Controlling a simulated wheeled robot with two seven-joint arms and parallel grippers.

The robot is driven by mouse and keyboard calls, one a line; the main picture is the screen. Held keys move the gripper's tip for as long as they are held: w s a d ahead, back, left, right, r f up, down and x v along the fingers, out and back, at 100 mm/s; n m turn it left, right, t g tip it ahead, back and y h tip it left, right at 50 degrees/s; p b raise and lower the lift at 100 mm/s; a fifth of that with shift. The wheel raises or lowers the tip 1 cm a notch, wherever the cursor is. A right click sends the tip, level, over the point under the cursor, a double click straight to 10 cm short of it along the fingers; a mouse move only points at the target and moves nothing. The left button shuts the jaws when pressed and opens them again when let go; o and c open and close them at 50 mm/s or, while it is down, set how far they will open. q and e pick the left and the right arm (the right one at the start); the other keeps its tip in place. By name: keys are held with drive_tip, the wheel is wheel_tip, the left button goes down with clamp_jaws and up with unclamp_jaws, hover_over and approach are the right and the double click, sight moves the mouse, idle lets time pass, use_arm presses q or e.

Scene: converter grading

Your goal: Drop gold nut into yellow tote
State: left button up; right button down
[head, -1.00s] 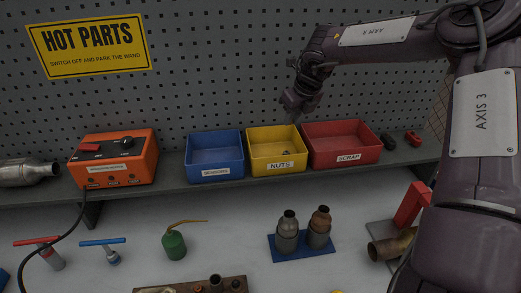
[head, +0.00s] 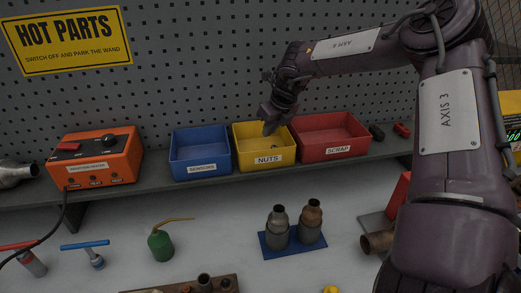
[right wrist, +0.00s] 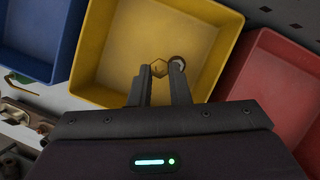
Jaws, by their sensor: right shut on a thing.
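The yellow tote (head: 262,159), labelled NUTS, stands on the shelf between the blue and red totes. My right gripper (head: 269,130) points down over its opening, its fingertips just below the back rim in the head view. In the right wrist view the gripper (right wrist: 160,72) is shut on the gold nut (right wrist: 158,68), held at the fingertips above the floor of the yellow tote (right wrist: 110,55). A grey nut (right wrist: 177,63) shows just beside the right fingertip, seemingly inside the tote. My left gripper is not in view.
The blue tote (head: 200,167), labelled SENSORS, and the red tote (head: 335,152), labelled SCRAP, stand close on either side. An orange heater box (head: 97,160) sits left on the shelf. Metal parts on a blue mat (head: 268,248) and a green oil can (head: 161,246) stand on the bench below.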

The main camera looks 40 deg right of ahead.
drive_tip(key=c, duration=1.3)
unclamp_jaws()
drive_tip(key=shift+r, duration=0.15)
drive_tip(key=shift+b+v, duration=1.45)
drive_tip(key=shift+v, duration=2.35)
drive_tip(key=shift+s, duration=0.1)
